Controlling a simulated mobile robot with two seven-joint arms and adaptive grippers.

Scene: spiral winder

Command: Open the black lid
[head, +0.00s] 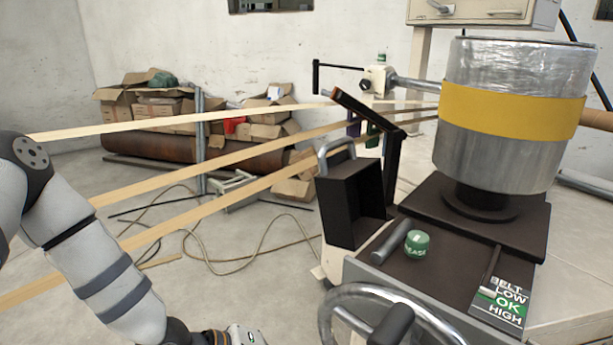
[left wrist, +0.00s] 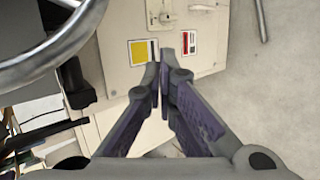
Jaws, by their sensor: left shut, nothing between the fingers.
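A black box-like part (head: 352,205) with a pale curved handle (head: 336,148) on its top edge stands on the near left side of the machine. It looks like the black lid, but I cannot tell for sure how it is hinged. My left arm comes in from the left, and its wrist is cut off by the bottom edge of the head view. In the left wrist view my left gripper (left wrist: 158,75) is shut and empty, with its fingertips together in front of a cream machine panel (left wrist: 117,60). The lid is not clearly seen there. My right gripper is in neither view.
A metal handwheel (head: 345,292) is at the bottom of the head view; its rim (left wrist: 75,38) shows upper left in the wrist view. A green knob (head: 417,243) and wrapped drum (head: 515,115) are to the right. Tan strips (head: 200,171) cross the left side.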

